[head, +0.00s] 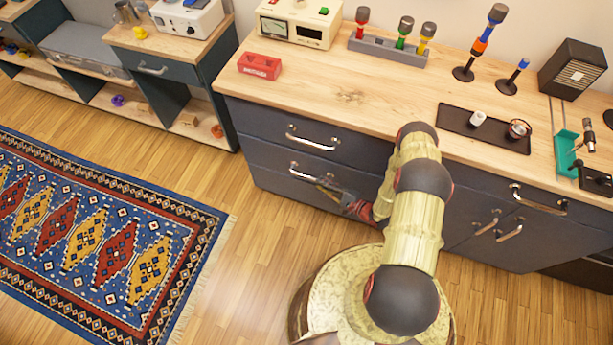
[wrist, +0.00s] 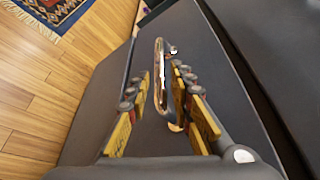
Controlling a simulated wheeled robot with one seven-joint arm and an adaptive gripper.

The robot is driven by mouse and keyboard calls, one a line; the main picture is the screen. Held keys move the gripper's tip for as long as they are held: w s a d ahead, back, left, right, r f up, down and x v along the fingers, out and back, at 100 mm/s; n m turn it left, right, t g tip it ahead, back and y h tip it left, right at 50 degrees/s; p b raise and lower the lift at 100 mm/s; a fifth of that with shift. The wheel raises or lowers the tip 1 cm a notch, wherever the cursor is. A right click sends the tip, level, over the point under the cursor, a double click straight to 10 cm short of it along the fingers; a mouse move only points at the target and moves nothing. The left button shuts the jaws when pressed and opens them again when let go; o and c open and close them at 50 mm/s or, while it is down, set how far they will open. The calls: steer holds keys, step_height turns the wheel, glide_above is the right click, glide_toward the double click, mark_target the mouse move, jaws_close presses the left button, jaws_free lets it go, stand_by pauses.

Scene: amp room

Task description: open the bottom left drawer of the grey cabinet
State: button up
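The grey cabinet (head: 268,117) stands under a long wooden worktop. Its bottom left drawer (head: 262,165) has a dark front that looks flush with the cabinet, and a silver bar handle (head: 303,172). My gripper (head: 328,187) is low in front of that drawer, at the right end of the handle. In the wrist view my gripper (wrist: 161,82) is open, with one yellow-padded finger on each side of the handle (wrist: 159,70). Gaps show between the fingers and the bar. My arm hides the right part of the drawer front in the head view.
The upper left drawer (head: 345,148) with its own handle is just above. A patterned rug (head: 90,235) lies on the wooden floor to the left. The floor (head: 260,240) in front of the drawer is clear. A red box (head: 260,66) sits on the worktop (head: 340,92).

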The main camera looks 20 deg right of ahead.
mark_target(308, 177)
steer(key=b+x, duration=0.1)
steer(key=x, duration=0.7)
steer(key=shift+w+a+f, duration=0.1)
steer(key=shift+w, duration=0.1)
jaws_close()
stand_by(0.5)
